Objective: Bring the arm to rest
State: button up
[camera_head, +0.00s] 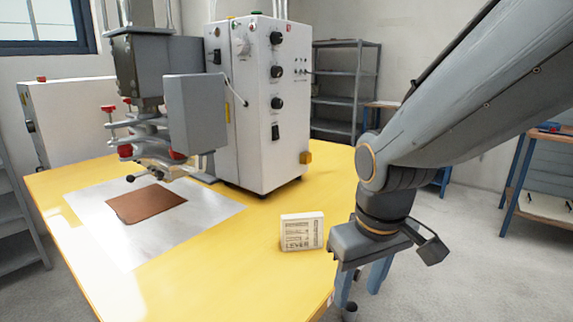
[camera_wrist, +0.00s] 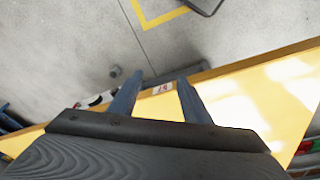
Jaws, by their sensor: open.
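My arm reaches in from the upper right in the head view and bends down at the wrist. My gripper (camera_head: 362,284) hangs at the right edge of the yellow table (camera_head: 215,275), fingers pointing down. In the wrist view my gripper (camera_wrist: 157,84) shows two blue-grey fingers spread apart with nothing between them. The table edge (camera_wrist: 230,75) runs behind the fingers there, with grey floor beyond. A small white box with printed lines (camera_head: 302,231) stands on the table just left of my gripper, apart from it.
A white welding machine (camera_head: 250,110) with black knobs stands at the back of the table. Before it lies a brown sheet (camera_head: 146,203) on a silver plate (camera_head: 100,222). Grey shelving (camera_head: 340,90) and a blue-legged bench (camera_head: 520,175) stand beyond. Floor at right is open.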

jog(key=s+a+m+g, duration=0.2)
jog(key=s, duration=0.3)
jog(key=d+r+m+p, duration=0.2)
jog(key=d+r+p, duration=0.6)
jog(key=p, duration=0.8)
jog(key=shift+s+d, duration=0.25)
jog(key=shift+d, duration=0.15)
jog(key=shift+a, duration=0.1)
